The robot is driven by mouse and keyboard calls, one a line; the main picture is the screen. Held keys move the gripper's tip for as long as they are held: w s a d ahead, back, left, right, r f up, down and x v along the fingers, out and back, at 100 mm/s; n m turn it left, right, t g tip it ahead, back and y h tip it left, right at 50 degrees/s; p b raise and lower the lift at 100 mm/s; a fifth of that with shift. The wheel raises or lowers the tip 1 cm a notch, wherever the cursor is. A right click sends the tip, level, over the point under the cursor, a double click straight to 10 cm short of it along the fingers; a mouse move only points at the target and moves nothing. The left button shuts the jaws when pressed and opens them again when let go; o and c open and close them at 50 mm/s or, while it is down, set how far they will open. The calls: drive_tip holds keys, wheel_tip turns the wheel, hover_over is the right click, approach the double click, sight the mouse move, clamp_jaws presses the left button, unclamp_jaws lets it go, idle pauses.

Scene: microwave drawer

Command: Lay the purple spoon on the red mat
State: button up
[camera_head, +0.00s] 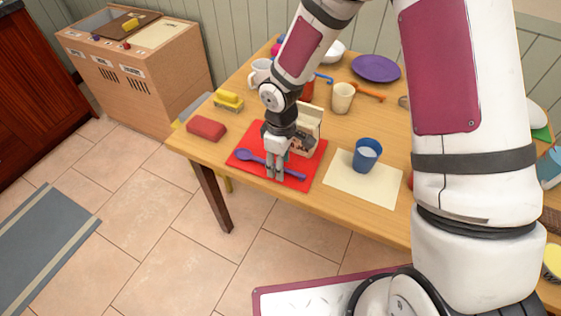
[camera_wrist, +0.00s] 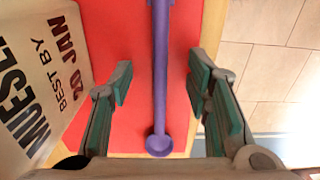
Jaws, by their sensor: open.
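The purple spoon (camera_head: 250,156) lies across the red mat (camera_head: 311,160) near its front edge, with its bowl toward the left. In the wrist view the spoon (camera_wrist: 160,60) runs lengthwise between my fingers, over the red mat (camera_wrist: 118,25), its round bowl at the bottom of the picture. My gripper (camera_head: 275,176) points down at the spoon's handle; it also shows in the wrist view (camera_wrist: 158,82). The fingers are open, one on each side of the handle, with gaps on both sides. In the head view the gripper hides part of the handle.
A muesli box (camera_wrist: 30,75) stands close beside my gripper, on the mat's back part. A red block (camera_head: 206,129) lies left of the mat. A blue cup (camera_head: 367,154) stands on a cream mat (camera_head: 345,182) to the right. The table's front edge is near the spoon.

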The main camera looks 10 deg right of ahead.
drive_tip(key=o, duration=0.6)
drive_tip(key=shift+r, duration=0.1)
wheel_tip(320, 180, up, 12)
drive_tip(key=s+d+r+m+t+h+p, duration=0.1)
drive_tip(key=s+d+r+m, duration=0.25)
drive_tip(key=r, duration=0.35)
drive_tip(key=s+d+r+m+t+h+p, duration=0.1)
drive_tip(key=s+d+r+m, duration=0.1)
drive_tip(key=s+d+r, duration=0.45)
drive_tip(key=s+d+r+m, duration=0.1)
drive_tip(key=s+r+m, duration=0.1)
drive_tip(key=s+r, duration=0.1)
drive_tip(key=s+d+r+m+t+y+p, duration=0.1)
drive_tip(key=s+r+m, duration=0.1)
drive_tip(key=s, duration=0.4)
drive_tip(key=s+d+r+m+t+y, duration=0.1)
drive_tip(key=s+r+m, duration=0.1)
drive_tip(key=s+r, duration=0.3)
drive_tip(key=shift+s, duration=0.15)
